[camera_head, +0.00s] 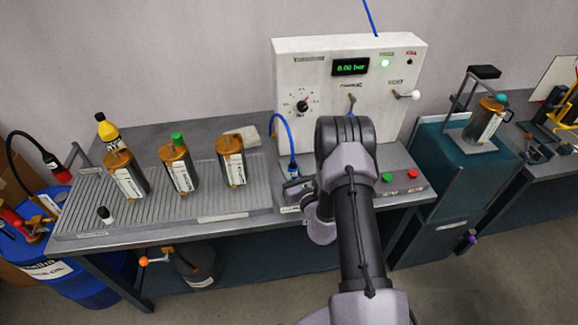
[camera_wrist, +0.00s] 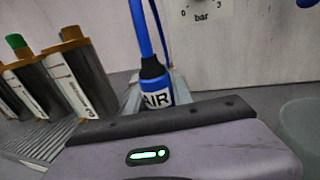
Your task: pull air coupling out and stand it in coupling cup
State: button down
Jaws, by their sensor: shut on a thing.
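The air coupling (camera_head: 292,171), blue and black with a blue hose from its top, stands upright at the front of the white panel box. In the wrist view, the coupling (camera_wrist: 156,88) shows its AIR label just beyond my gripper's body. My gripper (camera_head: 297,189) is low over the bench at the coupling and shut on it; the fingertips are mostly hidden. A grey angled piece (camera_wrist: 181,88) shows behind the coupling's lower part. I cannot tell whether this is the coupling cup, nor whether the coupling's lower end rests in anything.
The panel box (camera_head: 300,70) stands behind, reading 0.00 bar with a green lamp. Green and red buttons (camera_head: 388,178) lie right of my arm.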

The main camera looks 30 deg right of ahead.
jog(key=shift+f+b, duration=1.5)
jog(key=shift+f, duration=0.35)
jog(key=c, duration=1)
grip_release()
jog(key=shift+r, duration=0.1)
jog(key=shift+c, duration=0.2)
jog(key=s+a+p, duration=0.1)
jog(key=s+p, duration=0.1)
jog(key=s, duration=1.5)
jog(key=shift+s, duration=0.2)
